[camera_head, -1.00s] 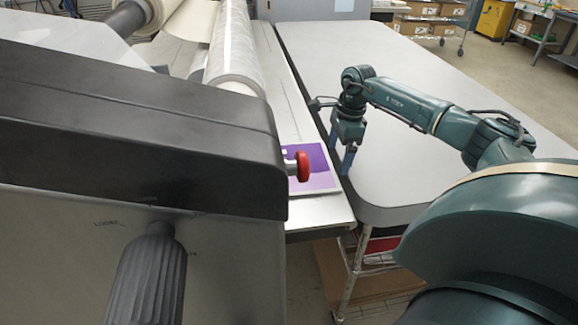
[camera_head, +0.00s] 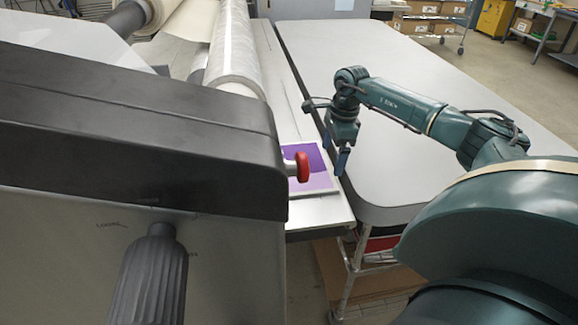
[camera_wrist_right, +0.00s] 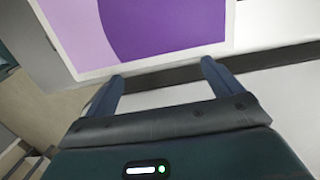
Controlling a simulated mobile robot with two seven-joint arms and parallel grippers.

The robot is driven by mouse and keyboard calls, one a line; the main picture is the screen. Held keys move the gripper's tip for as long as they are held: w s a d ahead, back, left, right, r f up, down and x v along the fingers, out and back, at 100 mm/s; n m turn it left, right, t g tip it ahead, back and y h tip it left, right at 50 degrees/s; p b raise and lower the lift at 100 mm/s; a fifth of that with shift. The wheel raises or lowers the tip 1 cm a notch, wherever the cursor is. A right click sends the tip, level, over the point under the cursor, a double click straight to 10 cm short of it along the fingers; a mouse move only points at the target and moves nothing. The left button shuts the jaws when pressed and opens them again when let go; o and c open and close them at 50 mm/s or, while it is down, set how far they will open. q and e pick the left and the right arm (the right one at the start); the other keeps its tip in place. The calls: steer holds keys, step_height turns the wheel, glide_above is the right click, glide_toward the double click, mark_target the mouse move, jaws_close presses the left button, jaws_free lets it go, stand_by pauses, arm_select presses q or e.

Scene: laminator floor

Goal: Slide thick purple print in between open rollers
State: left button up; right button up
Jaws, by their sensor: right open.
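The purple print (camera_head: 318,170) lies on the laminator's light feed table (camera_head: 316,212), partly hidden behind the machine's dark end housing and a red knob (camera_head: 302,167). In the right wrist view the print (camera_wrist_right: 165,22) shows as a white-edged sheet with light and dark purple areas, just beyond the fingertips. My right gripper (camera_head: 334,164) is at the print's right edge, pointing down. In the wrist view its two blue fingers (camera_wrist_right: 160,72) stand apart with nothing between them. The rollers' gap is hidden by the housing. My left gripper is not in view.
A large roll of clear film (camera_head: 231,55) lies above the machine's bed. A grey-topped table (camera_head: 420,80) stands right beside the feed table and is clear. A ribbed dark handle (camera_head: 150,275) sticks out in front. Cartons (camera_head: 425,22) stand on a cart at the back.

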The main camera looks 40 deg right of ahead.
mark_target(315, 164)
steer(key=shift+w+a, duration=0.35)
steer(key=shift+a, duration=0.35)
steer(key=shift+s+d, duration=0.15)
steer(key=shift+d, duration=0.1)
stand_by(0.3)
steer(key=shift+s, duration=0.15)
steer(key=shift+s+a+p, duration=0.35)
steer(key=shift+s, duration=0.1)
steer(key=shift+w+a+p, duration=0.15)
steer(key=shift+w+a, duration=0.25)
steer(key=shift+a, duration=0.3)
steer(key=shift+w+a+p, duration=0.1)
steer(key=shift+w+a, duration=0.3)
steer(key=shift+a, duration=0.35)
steer(key=shift+w+a+p, duration=0.15)
steer(key=shift+w+a, duration=0.25)
steer(key=shift+a, duration=0.3)
stand_by(0.3)
steer(key=shift+s+d, duration=0.3)
steer(key=shift+d, duration=0.3)
stand_by(0.7)
steer(key=shift+s+d+r+p, duration=0.15)
steer(key=shift+d+r+p, duration=0.15)
steer(key=shift+r+p, duration=0.5)
steer(key=shift+s+d+r+p, duration=0.25)
steer(key=shift+r+p, duration=0.2)
steer(key=shift+r, duration=0.8)
steer(key=shift+s+d+r+p, duration=0.1)
steer(key=shift+d+r+p, duration=0.25)
steer(key=shift+r+p, duration=0.45)
